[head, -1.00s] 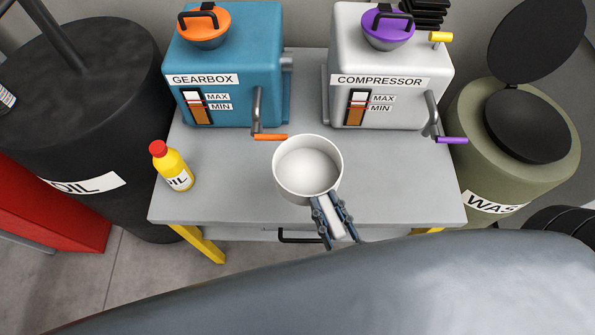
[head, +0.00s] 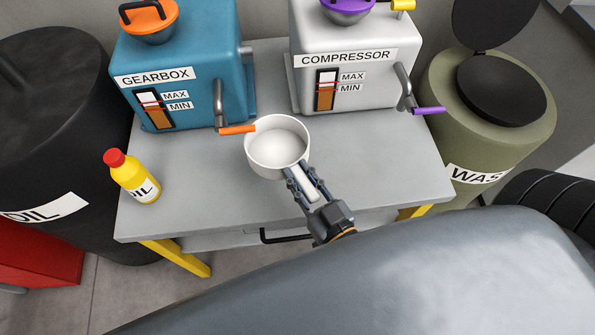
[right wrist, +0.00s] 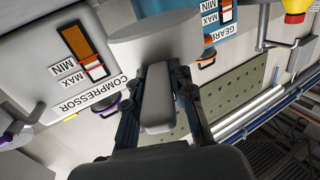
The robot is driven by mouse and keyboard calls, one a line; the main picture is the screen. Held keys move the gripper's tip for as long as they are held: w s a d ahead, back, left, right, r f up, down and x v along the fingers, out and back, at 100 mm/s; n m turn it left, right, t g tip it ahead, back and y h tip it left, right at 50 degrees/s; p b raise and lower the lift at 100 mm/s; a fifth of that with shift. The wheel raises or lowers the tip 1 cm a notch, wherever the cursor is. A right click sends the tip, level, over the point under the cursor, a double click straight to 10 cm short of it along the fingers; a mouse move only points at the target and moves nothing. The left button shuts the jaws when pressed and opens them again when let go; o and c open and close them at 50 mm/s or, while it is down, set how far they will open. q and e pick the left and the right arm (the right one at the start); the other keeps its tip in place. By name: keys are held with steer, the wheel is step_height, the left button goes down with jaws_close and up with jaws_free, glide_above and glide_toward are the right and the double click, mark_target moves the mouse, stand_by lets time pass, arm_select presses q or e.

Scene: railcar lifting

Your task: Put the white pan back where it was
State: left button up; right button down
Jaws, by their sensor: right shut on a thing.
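The white pan (head: 278,147) is a round, open pan with a short handle, and it looks empty inside. My right gripper (head: 302,185) is shut on its handle, with a finger on each side. The pan is over the front middle of the grey table (head: 200,200); whether it touches the top I cannot tell. In the right wrist view the pan (right wrist: 153,36) is at the top, its handle between the fingers of my right gripper (right wrist: 160,80). My left gripper is not in view.
The blue gearbox (head: 185,60) and white compressor (head: 350,80) stand at the back, their levers reaching forward; the orange lever (head: 238,129) is close by the pan. A yellow oil bottle (head: 134,180) stands at left. An oil drum (head: 50,120) and waste bin (head: 460,130) flank the table.

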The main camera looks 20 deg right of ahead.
mark_target(287, 161)
steer(key=w, duration=0.2)
steer(key=w+d, duration=0.1)
steer(key=shift+w+r, duration=0.1)
steer(key=shift+w, duration=0.25)
step_height(287, 161, down, 3)
steer(key=shift+r, duration=0.15)
step_height(287, 161, down, 4)
steer(key=shift+r+b, duration=0.15)
steer(key=shift+b, duration=0.45)
steer(key=shift+w+d+f, duration=0.1)
steer(key=shift+w+f, duration=0.05)
steer(key=shift+f, duration=0.3)
steer(key=c, duration=1.1)
jaws_free()
steer(key=shift+f, duration=0.1)
steer(key=shift+c, duration=0.2)
